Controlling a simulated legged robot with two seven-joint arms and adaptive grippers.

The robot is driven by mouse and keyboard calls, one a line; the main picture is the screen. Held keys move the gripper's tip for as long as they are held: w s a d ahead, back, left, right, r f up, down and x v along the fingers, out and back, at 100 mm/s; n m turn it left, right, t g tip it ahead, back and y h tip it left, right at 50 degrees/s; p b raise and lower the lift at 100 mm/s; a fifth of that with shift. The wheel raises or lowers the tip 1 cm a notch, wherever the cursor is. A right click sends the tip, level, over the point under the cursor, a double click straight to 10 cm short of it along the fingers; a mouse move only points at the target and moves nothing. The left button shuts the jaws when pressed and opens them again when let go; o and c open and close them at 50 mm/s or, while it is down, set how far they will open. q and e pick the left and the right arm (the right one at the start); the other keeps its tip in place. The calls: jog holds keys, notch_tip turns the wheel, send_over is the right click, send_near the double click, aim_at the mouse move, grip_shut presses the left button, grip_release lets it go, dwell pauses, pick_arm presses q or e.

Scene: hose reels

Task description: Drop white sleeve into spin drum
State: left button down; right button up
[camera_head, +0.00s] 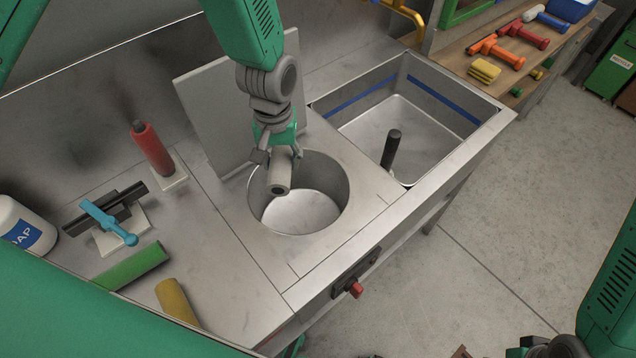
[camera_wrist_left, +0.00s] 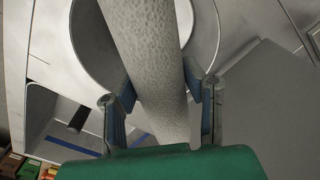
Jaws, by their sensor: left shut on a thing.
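The white sleeve (camera_head: 279,178), a pale grey-white tube in this light, is held over the mouth of the spin drum (camera_head: 338,180). The drum is a round metal well in the counter, and its visible floor looks empty. My left gripper (camera_head: 279,150) is shut on the sleeve. The left wrist view shows the sleeve (camera_wrist_left: 150,60) between the two fingers of the left gripper (camera_wrist_left: 160,95), with the round drum rim (camera_wrist_left: 78,45) behind it. Dark parts at the bottom right edge may belong to my right gripper (camera_head: 545,347); its jaws cannot be made out.
A square grey lid (camera_head: 210,105) stands upright behind the drum. A rectangular basin (camera_head: 370,125) with a black post (camera_head: 391,148) is to the right. Red (camera_head: 152,148), green (camera_head: 132,266) and yellow (camera_head: 176,302) rollers and a soap bottle (camera_head: 25,228) are on the left.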

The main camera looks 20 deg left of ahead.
pick_arm(q)
jog(key=shift+w+d+r, duration=0.1)
jog(key=shift+w+d, duration=0.2)
jog(key=shift+d, duration=0.4)
jog(key=shift+s+d+f+b, duration=0.1)
jog(key=shift+d+f+b, duration=0.05)
jog(key=shift+f+b, duration=0.6)
jog(key=f+b, duration=0.2)
jog(key=f, duration=0.1)
jog(key=f+b, duration=0.1)
jog(key=b, duration=0.1)
jog(key=shift+a+f, duration=0.2)
jog(key=shift+a, duration=0.2)
jog(key=c, duration=0.9)
grip_release()
jog(key=shift+d, duration=0.2)
pick_arm(e)
jog(key=f, duration=0.2)
jog(key=d+f, duration=0.1)
jog(key=f, duration=0.2)
jog(key=shift+s+f, duration=0.15)
